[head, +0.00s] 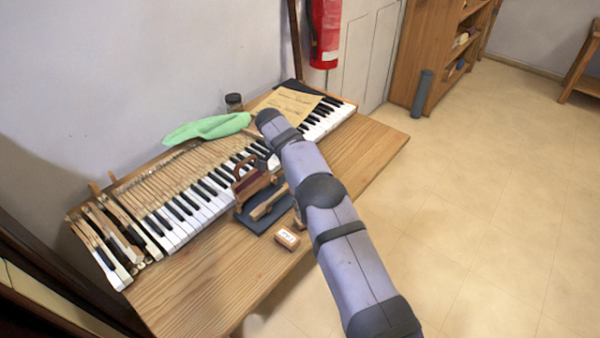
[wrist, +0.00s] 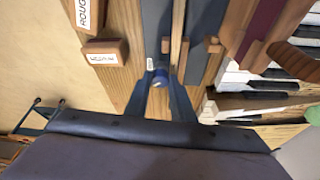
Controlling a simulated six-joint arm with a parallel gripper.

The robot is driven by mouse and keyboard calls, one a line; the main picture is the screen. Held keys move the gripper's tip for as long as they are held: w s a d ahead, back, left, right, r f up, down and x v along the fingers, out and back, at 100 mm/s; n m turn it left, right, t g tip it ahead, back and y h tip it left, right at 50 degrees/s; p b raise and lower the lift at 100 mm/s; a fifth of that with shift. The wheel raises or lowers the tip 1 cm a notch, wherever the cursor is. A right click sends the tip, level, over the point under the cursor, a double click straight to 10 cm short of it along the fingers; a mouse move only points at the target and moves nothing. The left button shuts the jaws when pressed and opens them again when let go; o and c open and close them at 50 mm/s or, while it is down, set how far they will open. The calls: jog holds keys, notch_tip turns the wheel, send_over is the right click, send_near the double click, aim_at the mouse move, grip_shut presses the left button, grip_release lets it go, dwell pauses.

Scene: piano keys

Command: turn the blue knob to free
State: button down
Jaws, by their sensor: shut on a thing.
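In the wrist view, the blue knob (wrist: 160,82) sits at the near end of a wooden fixture on a dark base plate (wrist: 157,25). My gripper (wrist: 161,75) is shut on the knob, with one dark finger on each side of it. A long wooden stick (wrist: 178,35) lies along the plate beyond the fingertips. In the head view, the dark plate (head: 262,222) stands on the wooden bench in front of the keys. My arm hides the knob and my gripper there. I cannot tell the knob's angle.
Two small labelled wooden blocks (wrist: 105,53) lie left of the plate in the wrist view. A red-and-wood tool with a handle (wrist: 265,25) is to the right. The piano keyboard (head: 190,215) runs behind. Bare bench (head: 200,290) lies in front.

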jog(key=c, duration=1.5)
grip_release()
jog(key=shift+c, duration=0.2)
jog(key=b+v, duration=0.1)
jog(key=v, duration=0.6)
jog(key=shift+r, duration=0.15)
jog(key=shift+s+a, duration=0.1)
